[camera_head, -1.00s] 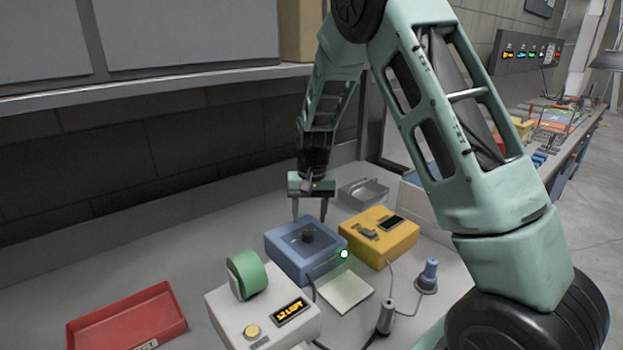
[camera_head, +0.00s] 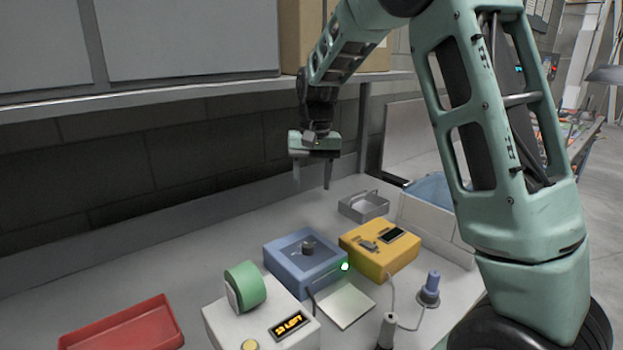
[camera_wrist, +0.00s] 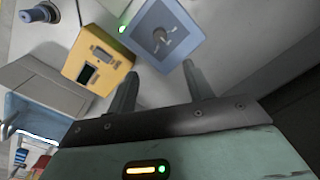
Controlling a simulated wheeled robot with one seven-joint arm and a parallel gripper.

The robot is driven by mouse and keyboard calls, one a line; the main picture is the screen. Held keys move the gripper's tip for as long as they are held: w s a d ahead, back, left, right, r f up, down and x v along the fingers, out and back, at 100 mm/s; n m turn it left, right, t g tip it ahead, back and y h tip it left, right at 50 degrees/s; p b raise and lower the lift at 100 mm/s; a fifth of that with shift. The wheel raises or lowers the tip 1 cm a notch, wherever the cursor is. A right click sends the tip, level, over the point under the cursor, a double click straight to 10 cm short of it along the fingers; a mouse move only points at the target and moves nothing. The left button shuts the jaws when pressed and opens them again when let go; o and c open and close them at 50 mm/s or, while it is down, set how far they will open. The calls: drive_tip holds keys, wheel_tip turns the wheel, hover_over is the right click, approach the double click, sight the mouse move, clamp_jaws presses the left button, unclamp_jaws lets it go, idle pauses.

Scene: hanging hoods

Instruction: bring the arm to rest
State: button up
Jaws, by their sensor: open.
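My gripper (camera_head: 312,180) hangs in the air above the back of the workbench, in front of the dark back wall. Its two fingers point down and stand apart with nothing between them. In the wrist view the gripper (camera_wrist: 160,82) shows both fingers apart over the bench. The blue box (camera_head: 291,266) with a dark knob lies below it on the bench, apart from the fingers; it also shows in the wrist view (camera_wrist: 150,28). My arm arches from the lower right up over the bench.
A yellow box (camera_head: 395,259), a metal tray (camera_head: 364,206) and a white bin with blue lining (camera_head: 425,218) stand to the right. A white device with a green roll (camera_head: 245,286) and a red tray (camera_head: 120,330) are at front left. A shelf edge (camera_head: 150,97) runs above.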

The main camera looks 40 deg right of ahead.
drive_tip(key=s+a+f+n+y, duration=0.1)
drive_tip(key=s+a+n, duration=0.4)
drive_tip(key=a, duration=0.6)
drive_tip(key=s+a+f+n, duration=0.1)
drive_tip(key=s+a+n, duration=0.1)
drive_tip(key=s+a, duration=0.7)
drive_tip(key=s+a+f+n, duration=0.1)
drive_tip(key=s+a+n, duration=0.2)
drive_tip(key=s, duration=0.5)
drive_tip(key=s+a+f+n, duration=0.2)
drive_tip(key=s+a+n, duration=0.2)
drive_tip(key=s, duration=0.4)
drive_tip(key=shift+h, duration=0.4)
drive_tip(key=shift+a, duration=0.1)
